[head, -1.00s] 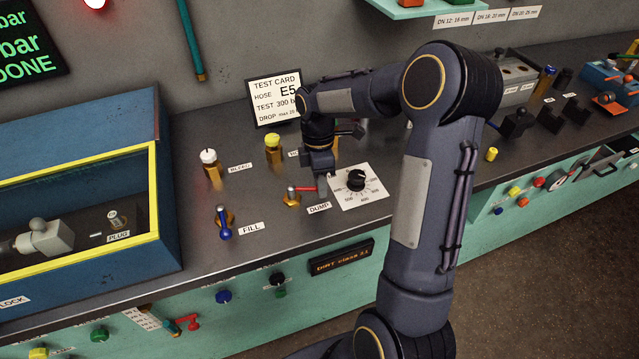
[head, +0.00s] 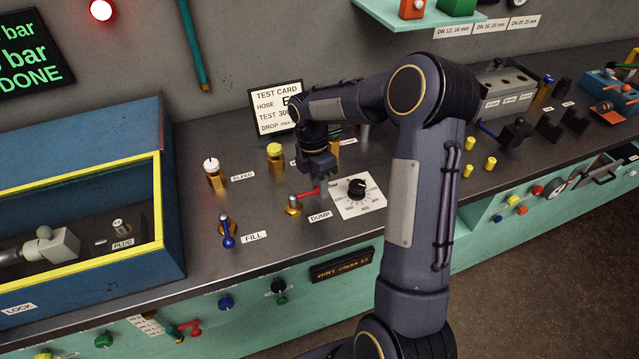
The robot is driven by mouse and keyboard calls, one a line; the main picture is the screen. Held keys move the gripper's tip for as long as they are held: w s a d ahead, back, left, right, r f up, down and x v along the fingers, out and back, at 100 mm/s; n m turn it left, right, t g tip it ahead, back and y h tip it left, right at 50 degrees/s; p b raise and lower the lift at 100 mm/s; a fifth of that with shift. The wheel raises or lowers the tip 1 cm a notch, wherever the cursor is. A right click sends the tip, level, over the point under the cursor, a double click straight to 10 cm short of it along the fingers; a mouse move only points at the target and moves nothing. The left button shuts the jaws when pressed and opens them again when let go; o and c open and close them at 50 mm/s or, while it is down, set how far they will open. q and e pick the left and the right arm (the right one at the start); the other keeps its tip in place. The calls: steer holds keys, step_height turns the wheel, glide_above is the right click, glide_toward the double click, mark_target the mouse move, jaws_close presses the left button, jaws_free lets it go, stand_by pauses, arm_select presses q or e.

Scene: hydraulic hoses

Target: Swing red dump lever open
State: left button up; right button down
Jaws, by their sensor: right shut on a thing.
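The red dump lever (head: 306,194) sits on a brass valve on the bench top, behind the DUMP label (head: 320,216). Its red handle points right and slightly toward the back wall. My right gripper (head: 318,178) reaches down from above at the free end of the handle and is shut on it. The wrist hides most of the finger contact. My left gripper is out of view.
The dial (head: 357,188) on its white plate stands close right of the lever. The blue fill lever (head: 228,240), a white-capped valve (head: 212,170) and a yellow-capped valve (head: 275,155) stand left. The test card (head: 278,106) is behind.

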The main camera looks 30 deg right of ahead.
steer(key=c, duration=1.2)
jaws_free()
steer(key=r, duration=0.2)
steer(key=w+r, duration=0.1)
steer(key=r, duration=0.4)
steer(key=shift+w+r, duration=0.3)
steer(key=shift+r, duration=0.05)
